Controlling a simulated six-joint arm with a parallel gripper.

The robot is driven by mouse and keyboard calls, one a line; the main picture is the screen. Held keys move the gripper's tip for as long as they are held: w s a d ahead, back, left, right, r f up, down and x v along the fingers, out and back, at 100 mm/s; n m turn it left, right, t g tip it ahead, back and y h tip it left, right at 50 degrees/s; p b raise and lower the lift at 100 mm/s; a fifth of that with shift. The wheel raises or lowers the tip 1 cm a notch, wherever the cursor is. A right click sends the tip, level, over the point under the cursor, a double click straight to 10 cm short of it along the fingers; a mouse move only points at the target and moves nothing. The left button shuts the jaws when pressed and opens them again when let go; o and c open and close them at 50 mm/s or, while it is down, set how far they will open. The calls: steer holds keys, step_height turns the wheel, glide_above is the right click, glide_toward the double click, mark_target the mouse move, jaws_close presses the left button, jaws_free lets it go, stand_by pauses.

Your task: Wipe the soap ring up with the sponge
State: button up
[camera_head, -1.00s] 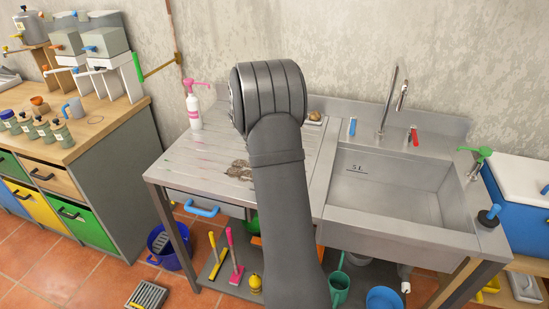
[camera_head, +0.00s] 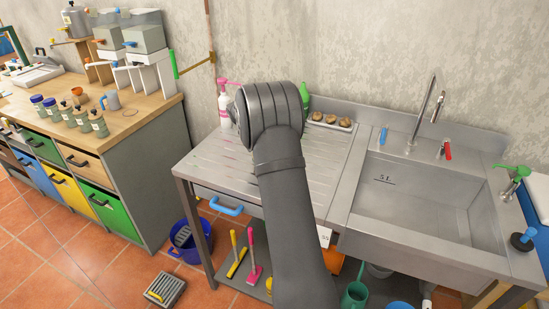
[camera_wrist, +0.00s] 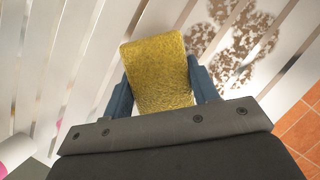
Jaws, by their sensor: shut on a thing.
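My gripper (camera_wrist: 163,88) is shut on a yellow sponge (camera_wrist: 158,65), seen in the wrist view with a blue finger on each side. The sponge is over the pale slatted drainboard; whether it touches is unclear. A brown speckled patch with ring-like lobes (camera_wrist: 232,38), apparently the soap ring, lies on the board to the upper right of the sponge. In the head view my arm covers the patch, sponge and fingers. The steel drainboard (camera_head: 215,165) shows to the left of my arm.
A pink-topped pump bottle (camera_head: 225,108) stands close left of my wrist. A green bottle (camera_head: 304,98) and a tray of brown lumps (camera_head: 331,122) are at the back. The sink (camera_head: 415,200) is to the right. A wooden counter (camera_head: 150,100) stands left.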

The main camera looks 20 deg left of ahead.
steer(key=shift+a, duration=1.05)
steer(key=d, duration=1.5)
steer(key=shift+d, duration=0.4)
steer(key=s, duration=0.4)
steer(key=shift+s, duration=0.35)
steer(key=shift+s+a, duration=0.25)
steer(key=shift+a, duration=0.05)
steer(key=a, duration=1.5)
steer(key=shift+w+a, duration=0.1)
steer(key=shift+a, duration=0.3)
steer(key=d, duration=1.6)
steer(key=shift+d, duration=0.1)
steer(key=shift+d+r, duration=0.1)
steer(key=shift+r, duration=0.1)
step_height(320, 180, up, 8)
steer(key=shift+f, duration=0.15)
